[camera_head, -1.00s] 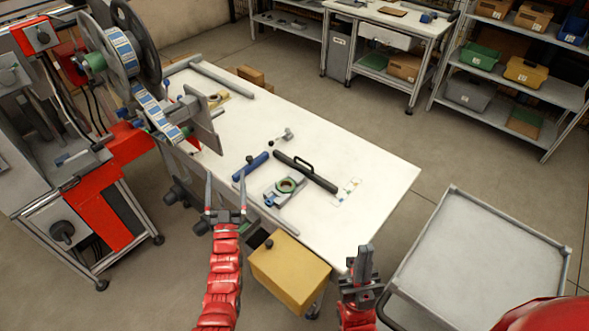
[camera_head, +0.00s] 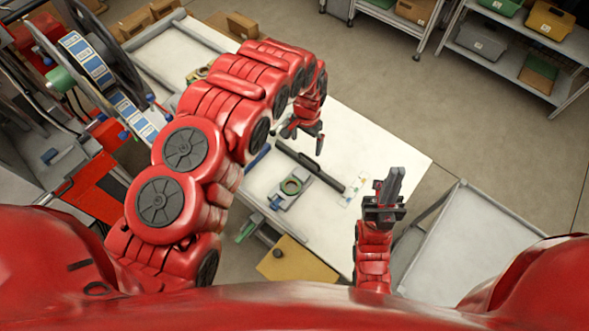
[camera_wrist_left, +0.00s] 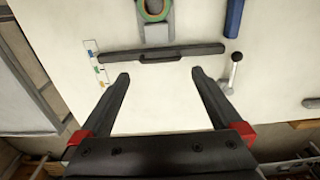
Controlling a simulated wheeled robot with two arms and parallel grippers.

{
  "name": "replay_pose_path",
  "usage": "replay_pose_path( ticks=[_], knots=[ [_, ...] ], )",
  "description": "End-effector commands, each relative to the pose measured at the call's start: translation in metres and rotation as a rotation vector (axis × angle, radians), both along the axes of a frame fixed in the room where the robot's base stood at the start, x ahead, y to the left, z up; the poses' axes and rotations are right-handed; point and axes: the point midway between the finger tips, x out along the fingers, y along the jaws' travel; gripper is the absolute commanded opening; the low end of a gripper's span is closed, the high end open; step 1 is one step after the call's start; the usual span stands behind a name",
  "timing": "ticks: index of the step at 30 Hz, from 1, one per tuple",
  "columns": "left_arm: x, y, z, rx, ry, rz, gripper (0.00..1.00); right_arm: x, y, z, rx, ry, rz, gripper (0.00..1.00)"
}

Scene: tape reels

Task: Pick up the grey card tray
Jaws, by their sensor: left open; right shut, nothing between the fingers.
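A long dark grey bar-shaped piece with a black handle (camera_head: 328,180), which I take for the grey card tray, lies on the white table. In the left wrist view it lies crosswise (camera_wrist_left: 205,49) just beyond my fingertips, with its handle between their lines. My left gripper (camera_head: 303,134) is open and empty above the table, near the bar's far end in the head view. Both fingers also show in the wrist view (camera_wrist_left: 160,74), apart from the bar. My right gripper (camera_head: 392,182) is shut and empty, pointing up off the table's near right edge.
A grey holder with a green ring (camera_head: 290,187), a blue rod (camera_head: 257,157) and a white card with coloured marks (camera_head: 355,187) lie near the bar. A small knobbed lever (camera_wrist_left: 232,73) sits beside the finger. A yellow box (camera_head: 298,262) stands at the near edge.

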Motion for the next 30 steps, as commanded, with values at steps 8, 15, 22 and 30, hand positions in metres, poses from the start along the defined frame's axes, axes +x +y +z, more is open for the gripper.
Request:
replay_pose_path(
  ticks=[8, 15, 22, 30],
  knots=[
    [-0.011, 0.003, -0.021, 0.016, 0.035, -0.006, 1.0, 0.0, 0.0, -0.009, 0.0, 0.001, 0.0, 0.0],
    [-0.011, 0.004, -0.079, 0.014, 0.033, -0.004, 1.0, 0.0, 0.0, -0.031, 0.0, 0.0, 0.0, 0.0],
    [-0.01, 0.003, -0.118, 0.013, 0.029, -0.006, 1.0, 0.0, 0.0, -0.048, 0.0, 0.0, 0.0, 0.0],
    [-0.012, 0.005, -0.146, 0.014, 0.029, -0.004, 1.0, 0.0, 0.0, -0.059, 0.0, 0.0, 0.0, 0.0]
  ],
)
